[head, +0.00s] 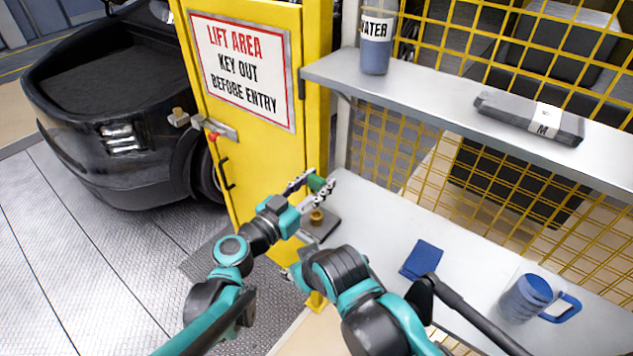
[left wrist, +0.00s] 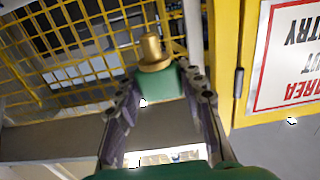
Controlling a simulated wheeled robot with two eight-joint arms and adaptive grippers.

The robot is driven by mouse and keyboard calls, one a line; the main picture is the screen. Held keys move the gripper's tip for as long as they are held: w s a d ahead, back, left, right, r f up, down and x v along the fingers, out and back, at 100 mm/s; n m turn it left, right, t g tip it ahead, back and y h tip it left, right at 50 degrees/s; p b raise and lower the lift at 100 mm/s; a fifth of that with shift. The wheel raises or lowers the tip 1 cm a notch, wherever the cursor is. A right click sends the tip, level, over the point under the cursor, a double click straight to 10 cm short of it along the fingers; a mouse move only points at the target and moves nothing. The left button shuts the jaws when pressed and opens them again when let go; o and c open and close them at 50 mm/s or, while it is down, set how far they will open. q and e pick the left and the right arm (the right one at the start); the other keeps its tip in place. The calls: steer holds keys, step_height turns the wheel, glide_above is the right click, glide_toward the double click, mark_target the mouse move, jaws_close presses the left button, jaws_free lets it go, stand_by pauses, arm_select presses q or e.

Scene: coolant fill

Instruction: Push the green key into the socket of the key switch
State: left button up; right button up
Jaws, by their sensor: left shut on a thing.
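The green key (head: 319,183) is between the fingertips of my left gripper (head: 312,186), which is shut on it. In the left wrist view the green key (left wrist: 166,84) sits between both fingers (left wrist: 160,105), with a brass part (left wrist: 152,52) at its far end. The key switch (head: 324,229) is a dark block on the bench near the yellow post, with a brass socket (head: 317,215) on top. In the head view the key is above the socket and apart from it. My right arm is in front of the bench; its fingers do not show clearly.
A blue cloth (head: 421,260) and a blue mug (head: 527,297) are on the bench (head: 385,215). A shelf (head: 430,92) above holds a water bottle (head: 376,40) and a grey box (head: 530,117).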

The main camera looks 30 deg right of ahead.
arm_select(q)
steer(key=shift+f+b, duration=1.9)
steer(key=shift+f, duration=0.5)
steer(key=shift+f+b, duration=1.65)
steer(key=shift+f, duration=0.05)
steer(key=o, duration=1.3)
steer(key=shift+o, duration=0.2)
steer(key=shift+a, duration=0.1)
steer(key=v, duration=1.2)
steer(key=shift+f, duration=0.1)
